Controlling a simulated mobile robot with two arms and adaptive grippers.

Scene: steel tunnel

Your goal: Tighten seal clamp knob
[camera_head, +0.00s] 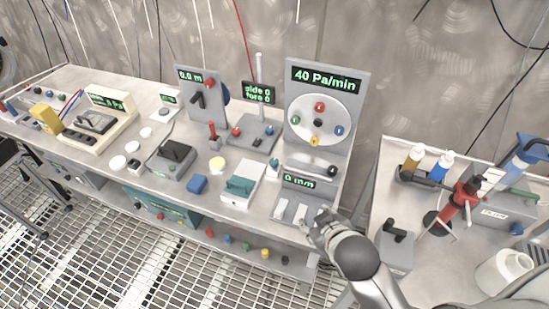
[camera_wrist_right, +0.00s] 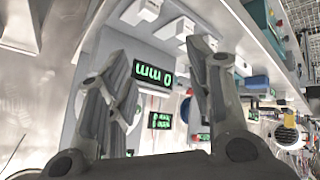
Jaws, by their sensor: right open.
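A grey panel (camera_head: 292,100) with a "40 Pa/min" display (camera_head: 327,79) stands upright at the right end of the bench. Its pale round plate (camera_head: 333,114) carries a red knob (camera_head: 320,106), a green knob (camera_head: 295,120), a blue knob (camera_head: 339,130), a yellow knob (camera_head: 314,140) and a dark centre piece (camera_head: 318,123). Which knob is the seal clamp's, I cannot tell. My right gripper (camera_head: 314,222) is open and empty, low in front of this panel, near white blocks. Its spread fingers (camera_wrist_right: 163,53) show in the right wrist view. My left gripper is not in view.
Below the panel is a "0 mm" display (camera_head: 300,182), also in the wrist view (camera_wrist_right: 153,72). Several devices crowd the bench leftward. A right-hand table holds bottles (camera_head: 440,165), a red tool (camera_head: 462,200) and a white mug (camera_head: 503,272). Grating (camera_head: 110,265) covers the floor.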

